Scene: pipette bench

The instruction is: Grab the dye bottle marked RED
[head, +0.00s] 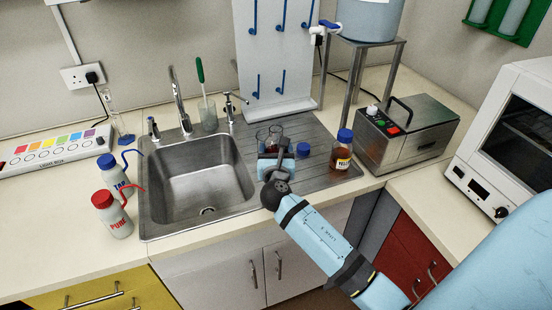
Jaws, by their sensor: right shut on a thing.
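My right gripper (275,167) reaches in from the lower right over the draining board, just right of the sink. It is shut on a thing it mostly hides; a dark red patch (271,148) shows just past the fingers. No RED marking can be read, so I cannot tell whether this is the RED dye bottle. A brown bottle (342,158) with a blue cap and a label that seems to read YELLOW stands to the right. A blue cap (303,148) shows between them; what is under it is unclear. My left gripper is not in view.
Clear glassware (275,132) stands just behind the gripper. The steel sink (203,178) is to the left, with PURE (113,219) and TAP (115,178) wash bottles beyond it. A steel water bath (408,135) and a white oven (510,140) stand to the right.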

